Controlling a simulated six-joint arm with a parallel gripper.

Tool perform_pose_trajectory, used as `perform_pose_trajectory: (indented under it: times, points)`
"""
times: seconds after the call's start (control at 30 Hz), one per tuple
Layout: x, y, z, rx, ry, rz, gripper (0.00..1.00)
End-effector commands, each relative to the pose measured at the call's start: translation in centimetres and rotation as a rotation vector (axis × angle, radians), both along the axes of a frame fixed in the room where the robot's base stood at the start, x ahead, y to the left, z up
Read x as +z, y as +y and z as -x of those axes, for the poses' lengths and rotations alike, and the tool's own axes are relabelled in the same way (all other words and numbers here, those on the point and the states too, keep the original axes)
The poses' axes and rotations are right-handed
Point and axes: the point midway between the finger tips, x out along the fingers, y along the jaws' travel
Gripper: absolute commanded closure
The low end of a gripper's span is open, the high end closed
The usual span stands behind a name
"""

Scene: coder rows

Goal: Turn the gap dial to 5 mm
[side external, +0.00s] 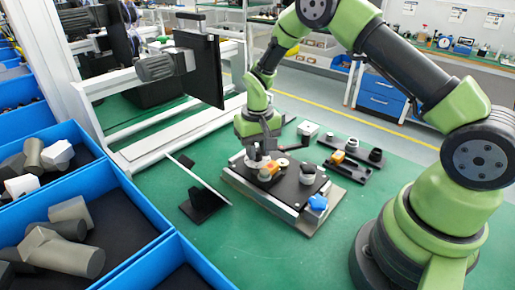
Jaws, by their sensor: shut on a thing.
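A black-topped fixture plate (284,208) lies on the green table. My gripper (256,165) points down over its far left part, with its fingers closed low on a small round part there, which looks like the gap dial. The fingers cover most of it, and no scale or mark can be read.
A black tray (349,172) with an orange block and dark round parts lies behind the plate at right. Blue bins (150,222) of grey parts fill the left. The near green table is clear.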

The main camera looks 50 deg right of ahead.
Motion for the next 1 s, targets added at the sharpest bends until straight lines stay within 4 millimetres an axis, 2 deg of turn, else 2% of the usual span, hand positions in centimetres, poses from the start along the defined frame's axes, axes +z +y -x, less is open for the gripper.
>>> perform_pose_trajectory:
  times: [0.4, 0.9, 0.93, 1.0]
  points:
    - [-0.05, 0.01, -0.01, -0.169, -0.001, 0.000, 0.98]
    - [-0.06, -0.01, -0.02, -0.187, -0.001, 0.000, 0.98]
    - [-0.06, -0.01, -0.02, -0.187, -0.001, 0.000, 0.72]
    - [-0.05, -0.01, -0.02, -0.187, -0.001, 0.000, 0.56]
